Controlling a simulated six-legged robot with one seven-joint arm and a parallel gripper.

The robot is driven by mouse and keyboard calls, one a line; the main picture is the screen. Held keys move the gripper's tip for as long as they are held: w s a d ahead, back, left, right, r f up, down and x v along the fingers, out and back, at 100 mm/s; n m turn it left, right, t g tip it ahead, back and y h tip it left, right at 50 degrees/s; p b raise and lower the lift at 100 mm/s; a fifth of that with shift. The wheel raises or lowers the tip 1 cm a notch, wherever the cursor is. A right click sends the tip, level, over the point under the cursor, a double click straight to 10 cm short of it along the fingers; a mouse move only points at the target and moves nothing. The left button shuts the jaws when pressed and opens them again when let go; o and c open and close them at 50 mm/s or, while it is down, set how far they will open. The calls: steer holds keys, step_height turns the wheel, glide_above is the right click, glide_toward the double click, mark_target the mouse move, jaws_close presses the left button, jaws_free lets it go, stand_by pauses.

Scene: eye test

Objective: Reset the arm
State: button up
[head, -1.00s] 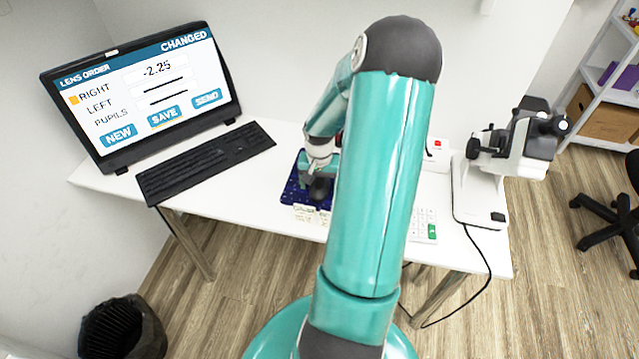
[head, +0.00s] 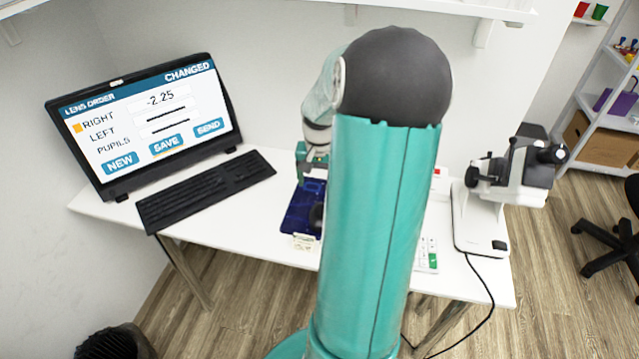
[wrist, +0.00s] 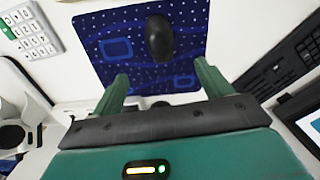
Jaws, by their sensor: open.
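My gripper (wrist: 163,90) is open and empty in the wrist view, its two green fingers spread apart. Beyond the fingers lie a dark blue patterned mat (wrist: 100,28) and a black mouse (wrist: 159,38) resting on it. In the head view my gripper (head: 312,168) is above the back of the mat (head: 298,212), partly hidden by my own arm. The arm also hides part of the mat and most of the mouse.
A monitor (head: 150,120) showing a lens order screen and a black keyboard (head: 205,190) stand on the left of the white desk (head: 110,200). A white optical instrument (head: 505,190) stands at the right. A white keypad (wrist: 28,32) lies beside the mat. A shelf (head: 430,6) hangs above.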

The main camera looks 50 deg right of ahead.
stand_by(0.5)
steer(key=w+a+r+n+t+h, duration=0.1)
steer(key=w+a+r+n, duration=0.15)
steer(key=a+r, duration=0.55)
steer(key=w+a+r+n+t+h, duration=0.1)
steer(key=a+r+n, duration=0.3)
steer(key=a, duration=0.7)
steer(key=s+a+r+n+t+y, duration=0.1)
steer(key=s+a+r+n, duration=0.1)
steer(key=a, duration=0.6)
steer(key=s+a+r+n+t+y, duration=0.1)
steer(key=s+a+r+n+t, duration=0.1)
steer(key=s+a, duration=0.4)
steer(key=a+r+n, duration=0.1)
steer(key=a+r, duration=0.1)
steer(key=a, duration=0.1)
steer(key=shift+a+r+t, duration=0.2)
steer(key=shift+t, duration=0.1)
steer(key=shift+n, duration=0.25)
steer(key=shift+c, duration=0.5)
jaws_close()
